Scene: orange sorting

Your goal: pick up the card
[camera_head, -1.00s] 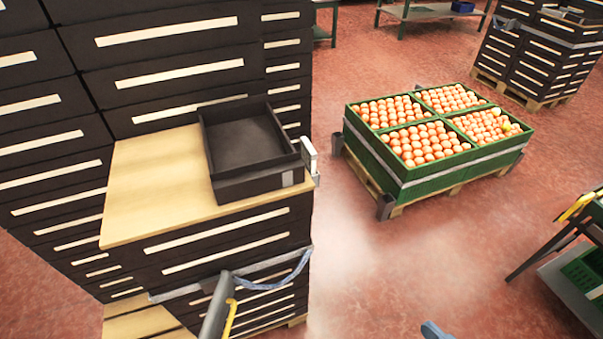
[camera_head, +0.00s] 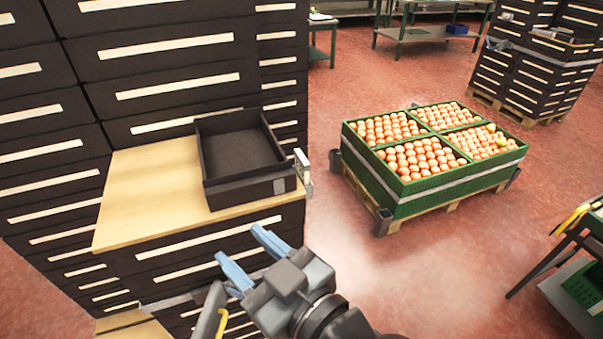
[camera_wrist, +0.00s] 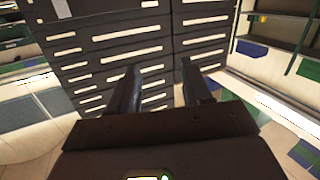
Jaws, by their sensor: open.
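No card shows clearly. A small pale flat piece (camera_head: 302,168) stands upright at the right edge of the wooden board (camera_head: 135,205), by the black tray (camera_head: 250,195); I cannot tell if it is the card. My gripper (camera_head: 240,244) is open and empty, with blue fingers apart, in front of the stack and lower in the picture than the tray. In the wrist view my gripper (camera_wrist: 160,80) has dark stacked crates (camera_wrist: 115,50) beyond its fingers.
Tall stacks of black crates (camera_head: 150,55) stand behind and left of the board. Green crates of oranges (camera_head: 440,187) sit on a pallet to the right. More black crates (camera_head: 528,70) and a green-legged table (camera_head: 425,33) are farther back. Red floor (camera_head: 440,270) lies open between.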

